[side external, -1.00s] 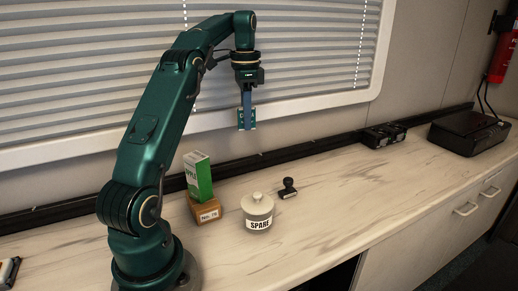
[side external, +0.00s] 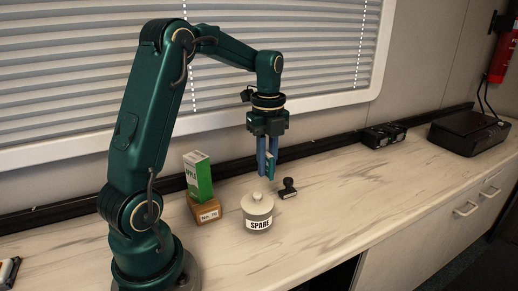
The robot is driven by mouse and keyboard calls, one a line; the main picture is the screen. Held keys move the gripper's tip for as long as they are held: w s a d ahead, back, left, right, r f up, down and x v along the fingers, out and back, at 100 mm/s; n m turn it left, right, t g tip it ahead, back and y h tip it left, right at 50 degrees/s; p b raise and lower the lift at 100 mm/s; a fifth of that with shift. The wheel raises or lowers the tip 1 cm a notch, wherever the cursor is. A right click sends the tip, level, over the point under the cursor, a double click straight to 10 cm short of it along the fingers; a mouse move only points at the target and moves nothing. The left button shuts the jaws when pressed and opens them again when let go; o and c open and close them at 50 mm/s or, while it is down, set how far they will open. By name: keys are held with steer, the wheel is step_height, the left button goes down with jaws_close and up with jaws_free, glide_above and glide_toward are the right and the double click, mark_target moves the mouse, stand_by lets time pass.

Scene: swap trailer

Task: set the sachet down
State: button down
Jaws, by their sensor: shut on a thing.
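My gripper (side external: 267,172) points down above the counter, just above and behind the lidded jar as seen in the side view. Its blue fingers are shut on the sachet (side external: 270,161), a small teal and pale piece that shows only as a narrow strip at the fingers. Most of the sachet is hidden by the fingers or turned edge-on. Whether its lower edge touches anything below is hard to tell; it appears to hang clear of the counter.
A grey lidded jar marked SPARE (side external: 258,214) stands close below my gripper. A dark stamp (side external: 288,188) is right of it.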

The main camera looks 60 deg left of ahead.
glide_above(312, 232)
step_height(312, 232, down, 6)
steer(key=shift+f, duration=0.25)
steer(key=shift+d+f, duration=0.1)
steer(key=shift+f, duration=1.95)
steer(key=shift+f, duration=0.15)
steer(key=c, duration=0.8)
jaws_free()
